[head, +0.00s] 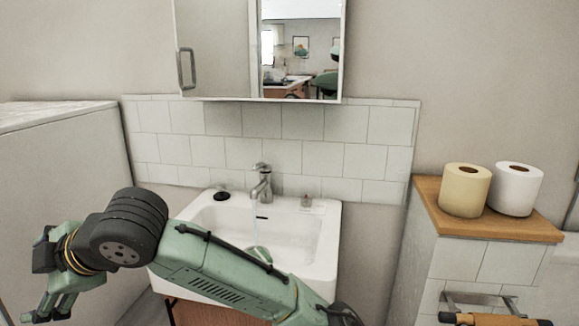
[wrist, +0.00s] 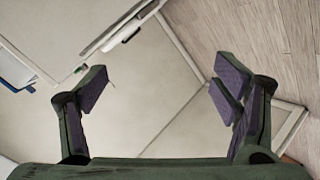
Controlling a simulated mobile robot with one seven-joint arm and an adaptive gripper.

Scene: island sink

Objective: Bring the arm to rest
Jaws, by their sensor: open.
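My green arm (head: 205,265) reaches across the front of the sink, with its elbow bent at the left. My gripper (head: 55,300) hangs at the lower left in the head view, pointing down and left. In the wrist view my gripper (wrist: 160,85) has its two purple-padded fingers spread wide with nothing between them. Below the fingers are pale panels and some floor. The gripper touches nothing that I can see.
A white sink (head: 325,235) with a tap (head: 262,185) stands behind my arm. A pale partition (head: 60,185) is at the left. Two paper rolls stand on a wooden ledge (head: 490,222) at the right. A mirror cabinet (head: 215,50) hangs above. Wood floor (wrist: 260,45) shows below.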

